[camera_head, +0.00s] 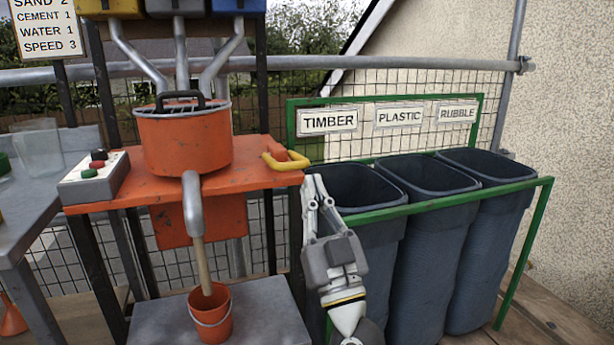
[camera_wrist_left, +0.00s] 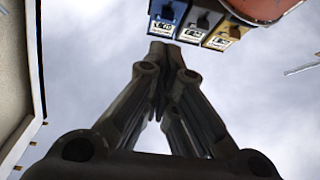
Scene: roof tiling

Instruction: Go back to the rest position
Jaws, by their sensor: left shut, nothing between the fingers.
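My left gripper (camera_head: 314,190) points upward in the head view, in front of the bins and just right of the orange mixer stand. Its fingers are shut with nothing between them. In the left wrist view the closed fingers (camera_wrist_left: 162,60) point up against the sky, below the blue, grey and yellow hoppers (camera_wrist_left: 200,22). My right gripper is in neither view.
An orange mixer (camera_head: 185,140) stands on an orange table with a yellow handle (camera_head: 286,162) close to my gripper. Its spout pours a stream into an orange bucket (camera_head: 210,318). Labelled dark bins (camera_head: 430,215) stand right behind a green rail. A control box (camera_head: 94,180) is left.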

